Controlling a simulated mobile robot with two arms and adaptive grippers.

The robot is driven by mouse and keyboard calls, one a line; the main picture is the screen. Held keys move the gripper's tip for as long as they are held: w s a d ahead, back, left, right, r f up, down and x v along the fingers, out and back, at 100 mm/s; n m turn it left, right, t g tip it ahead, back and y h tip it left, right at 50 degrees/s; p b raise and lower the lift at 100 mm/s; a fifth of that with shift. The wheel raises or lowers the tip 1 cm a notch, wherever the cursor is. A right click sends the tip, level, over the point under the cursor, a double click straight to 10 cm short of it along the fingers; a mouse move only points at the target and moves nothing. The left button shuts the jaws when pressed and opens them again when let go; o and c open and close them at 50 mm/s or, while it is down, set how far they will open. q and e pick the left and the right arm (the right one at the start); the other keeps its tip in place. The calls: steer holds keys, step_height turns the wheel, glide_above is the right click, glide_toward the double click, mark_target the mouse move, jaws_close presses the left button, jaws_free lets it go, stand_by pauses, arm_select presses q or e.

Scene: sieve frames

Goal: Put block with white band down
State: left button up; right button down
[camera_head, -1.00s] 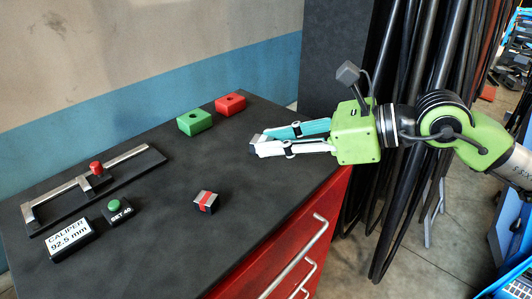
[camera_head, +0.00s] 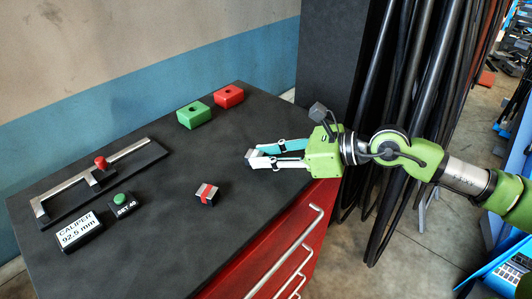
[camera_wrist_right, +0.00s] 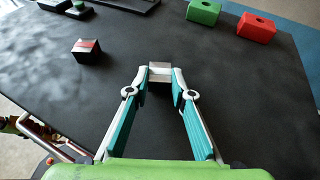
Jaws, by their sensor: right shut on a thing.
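A small silver-grey block (camera_wrist_right: 160,70) sits between the fingertips of my right gripper (camera_wrist_right: 162,84). In the head view the same block (camera_head: 250,158) shows at the tips of my right gripper (camera_head: 257,156), low over the right part of the dark tabletop. I cannot tell whether it touches the top. A second block with a red band (camera_head: 206,194) rests on the table left of and nearer than the gripper. It also shows at the upper left in the wrist view (camera_wrist_right: 87,51). My left gripper is not in view.
A green box (camera_head: 194,115) and a red box (camera_head: 228,96), each with a hole, stand at the back. The dark tabletop (camera_head: 160,240) is clear around the held block.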

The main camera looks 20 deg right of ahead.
steer(key=shift+f+b, duration=0.2)
steer(key=shift+b, duration=0.1)
steer(key=c, duration=1.8)
jaws_free()
steer(key=shift+o, duration=0.2)
steer(key=shift+r, duration=0.15)
steer(key=shift+r+p, duration=0.2)
steer(key=shift+p, duration=0.2)
steer(key=b+v, duration=0.2)
steer(key=v, duration=0.1)
steer(key=b+v, duration=0.2)
steer(key=v, duration=0.1)
steer(key=b+v, duration=0.1)
steer(key=v, duration=0.3)
steer(key=shift+d+f+b, duration=0.15)
steer(key=shift+f+b, duration=0.15)
steer(key=shift+b, duration=0.1)
steer(key=shift+s+d+r+b, duration=0.35)
steer(key=shift+d+b, duration=0.05)
steer(key=shift+d, duration=0.05)
steer(key=shift+s+d+r, duration=0.15)
steer(key=shift+r, duration=0.1)
